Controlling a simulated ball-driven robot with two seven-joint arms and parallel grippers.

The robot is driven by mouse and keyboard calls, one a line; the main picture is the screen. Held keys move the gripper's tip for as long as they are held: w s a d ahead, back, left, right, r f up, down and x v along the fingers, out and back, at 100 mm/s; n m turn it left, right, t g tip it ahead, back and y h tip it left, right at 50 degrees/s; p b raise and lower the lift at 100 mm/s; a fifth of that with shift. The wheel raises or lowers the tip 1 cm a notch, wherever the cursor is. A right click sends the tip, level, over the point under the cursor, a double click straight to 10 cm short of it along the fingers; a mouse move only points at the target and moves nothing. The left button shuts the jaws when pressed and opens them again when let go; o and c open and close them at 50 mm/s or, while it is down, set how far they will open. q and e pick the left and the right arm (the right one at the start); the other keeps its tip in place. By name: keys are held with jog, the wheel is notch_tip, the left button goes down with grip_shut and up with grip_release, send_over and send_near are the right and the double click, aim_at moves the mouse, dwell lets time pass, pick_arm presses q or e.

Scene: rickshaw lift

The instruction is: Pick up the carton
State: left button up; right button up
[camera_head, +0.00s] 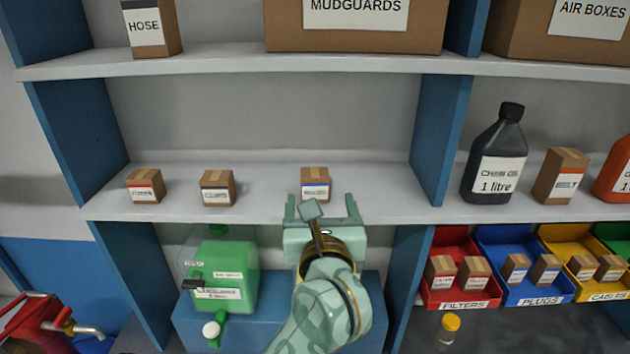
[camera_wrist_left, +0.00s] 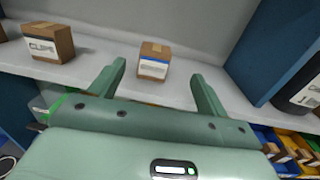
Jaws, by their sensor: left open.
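Three small brown cartons stand apart on the middle shelf: a red-striped one (camera_head: 146,186) at the left, one labelled like CLIPS (camera_head: 217,188), and a blue-striped one (camera_head: 315,184). My left gripper (camera_head: 321,207) is open and empty at the shelf's front edge, just in front of the blue-striped carton. In the wrist view that carton (camera_wrist_left: 153,62) sits beyond and between the two fingers of the gripper (camera_wrist_left: 160,76), with a gap before it. The CLIPS carton (camera_wrist_left: 42,42) is to its left there. My right gripper is not in view.
A blue upright (camera_head: 441,140) bounds the bay on the right; a black bottle (camera_head: 496,158) stands past it. The shelf above (camera_head: 220,65) bears large boxes. Below are a green container (camera_head: 222,275) and coloured bins (camera_head: 463,265). The shelf around the blue-striped carton is clear.

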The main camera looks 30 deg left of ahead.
aim_at(315, 181)
pick_arm(q)
jog(key=x, duration=0.5)
jog(key=shift+w+a+f, duration=0.15)
jog(key=shift+a, duration=0.05)
jog(key=shift+w+a, duration=0.35)
jog(key=shift+w, duration=0.15)
jog(key=x, duration=0.3)
jog(key=shift+a, duration=0.2)
jog(key=shift+w+a, duration=0.25)
jog(key=shift+w, duration=0.15)
jog(key=shift+s+d, duration=0.15)
jog(key=shift+d, duration=0.05)
jog(key=c, duration=0.9)
jog(key=shift+c, duration=0.9)
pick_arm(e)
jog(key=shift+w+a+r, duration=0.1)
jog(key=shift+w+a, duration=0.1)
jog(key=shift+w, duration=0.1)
